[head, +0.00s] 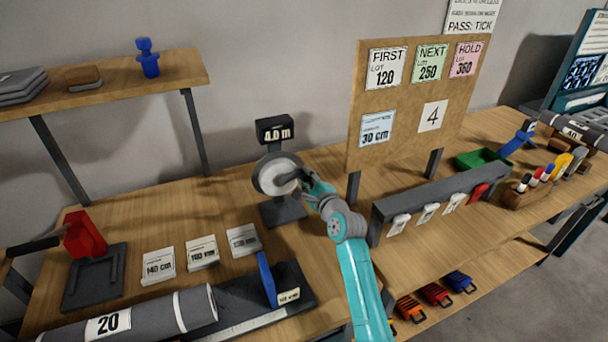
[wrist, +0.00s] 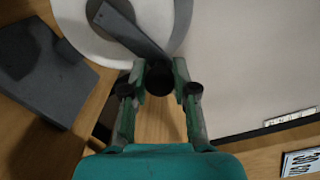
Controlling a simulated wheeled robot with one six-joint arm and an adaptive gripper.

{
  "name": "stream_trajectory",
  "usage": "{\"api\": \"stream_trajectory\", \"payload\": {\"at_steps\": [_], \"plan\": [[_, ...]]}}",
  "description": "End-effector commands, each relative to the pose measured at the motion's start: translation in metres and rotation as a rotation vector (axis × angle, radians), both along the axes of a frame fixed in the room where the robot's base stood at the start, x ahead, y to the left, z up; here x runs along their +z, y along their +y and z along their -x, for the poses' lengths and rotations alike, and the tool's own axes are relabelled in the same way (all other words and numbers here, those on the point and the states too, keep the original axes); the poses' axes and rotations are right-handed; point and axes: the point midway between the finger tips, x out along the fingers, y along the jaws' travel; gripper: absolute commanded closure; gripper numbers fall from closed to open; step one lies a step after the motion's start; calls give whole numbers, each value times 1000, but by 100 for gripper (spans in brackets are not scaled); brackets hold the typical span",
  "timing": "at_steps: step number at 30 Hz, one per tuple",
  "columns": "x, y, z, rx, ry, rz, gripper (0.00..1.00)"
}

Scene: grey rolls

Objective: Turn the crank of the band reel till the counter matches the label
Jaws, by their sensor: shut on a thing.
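The band reel (head: 265,178) is a pale disc on a dark stand, seen in the head view. Its counter (head: 275,130) above reads 4.0 m. In the wrist view the reel (wrist: 75,22) fills the top left, with the grey crank arm (wrist: 133,30) across it, running down right to a dark knob (wrist: 159,79). My gripper (head: 306,184) is at the reel's right side, its fingers shut around that knob in the wrist view (wrist: 159,88). I cannot tell which label belongs to the reel.
A board (head: 409,100) stands right of the reel with FIRST LOT 120, NEXT LOT 250, HOLD 360, 30 cm and 4 cards. A grey roll (head: 150,316) marked 20, several length cards and a red-topped device (head: 84,234) lie left. A grey rack (head: 440,192) stands right of my arm.

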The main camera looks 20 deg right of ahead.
Motion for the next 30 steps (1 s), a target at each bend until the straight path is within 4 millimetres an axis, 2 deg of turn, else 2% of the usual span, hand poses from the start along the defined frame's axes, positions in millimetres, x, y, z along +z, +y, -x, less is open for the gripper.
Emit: {"api": "stream_trajectory", "payload": {"at_steps": [6, 15, 30], "plan": [[-13, -3, 0, -1, 1, -181, 100], [-25, -4, 0, -1, 1, -353, 100], [-30, -3, 0, -1, 0, -427, 100]]}}
